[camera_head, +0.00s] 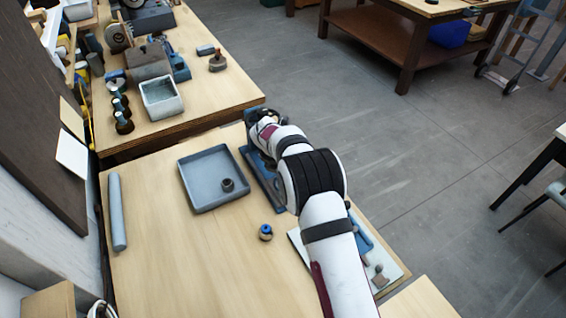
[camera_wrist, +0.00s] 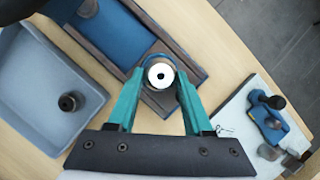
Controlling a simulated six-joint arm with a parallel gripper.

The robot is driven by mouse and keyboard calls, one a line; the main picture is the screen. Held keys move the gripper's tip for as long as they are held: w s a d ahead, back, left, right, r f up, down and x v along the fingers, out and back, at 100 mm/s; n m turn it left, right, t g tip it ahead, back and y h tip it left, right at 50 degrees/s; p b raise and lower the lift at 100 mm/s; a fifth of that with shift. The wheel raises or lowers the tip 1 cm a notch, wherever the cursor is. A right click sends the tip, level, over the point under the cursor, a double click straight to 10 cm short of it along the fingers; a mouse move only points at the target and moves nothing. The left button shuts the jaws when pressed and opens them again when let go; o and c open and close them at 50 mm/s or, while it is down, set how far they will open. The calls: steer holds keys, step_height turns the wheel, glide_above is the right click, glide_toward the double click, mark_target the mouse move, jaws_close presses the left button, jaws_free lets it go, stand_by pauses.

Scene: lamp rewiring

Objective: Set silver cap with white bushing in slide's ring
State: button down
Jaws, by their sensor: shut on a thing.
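The cap is over the slide (camera_wrist: 121,35), a blue bed between dark rails. In the head view the slide (camera_head: 257,170) is partly hidden by my arm, and the cap cannot be made out.
Left of the slide is a blue-grey tray (camera_head: 199,173) holding a dark round part (camera_head: 228,185). A small blue-and-dark part (camera_head: 265,232) stands on the table. A pale board (camera_wrist: 237,112) with a blue tool (camera_wrist: 272,118) lies right. A grey roll (camera_head: 117,212) lies far left.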

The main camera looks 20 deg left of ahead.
steer(key=shift+f, duration=2.1)
steer(key=shift+c, duration=1.1)
jaws_free()
steer(key=v, duration=1.5)
steer(key=shift+s+r, duration=0.2)
steer(key=shift+r, duration=0.1)
steer(key=w+v, duration=0.1)
steer(key=v, duration=0.7)
steer(key=shift+r, duration=0.55)
